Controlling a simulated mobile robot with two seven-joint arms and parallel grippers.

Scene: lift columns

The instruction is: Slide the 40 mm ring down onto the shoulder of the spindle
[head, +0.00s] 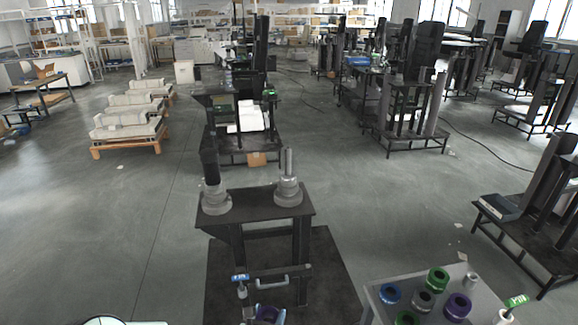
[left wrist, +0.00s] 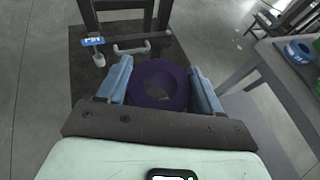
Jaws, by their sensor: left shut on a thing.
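A purple ring (left wrist: 157,67) with an open centre sits between the two blue fingers of my left gripper (left wrist: 160,82), which is shut on it. In the head view the ring (head: 267,314) shows only in part at the bottom edge, in front of the dark stand (head: 255,197). On the right of the stand's top is a grey stepped spindle (head: 288,190) with a bare upright shaft. On the left is a similar grey base (head: 216,201) with a black column in it. The held ring is low, nearer to me than the spindle and apart from it. My right gripper is not in view.
A grey table (head: 385,303) at lower right holds several coloured rings, among them blue (head: 390,293), green (head: 437,279) and purple (head: 457,306). A blue-tagged item (head: 240,279) and a handle (head: 272,283) are on the stand's near side. Open floor lies on both sides.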

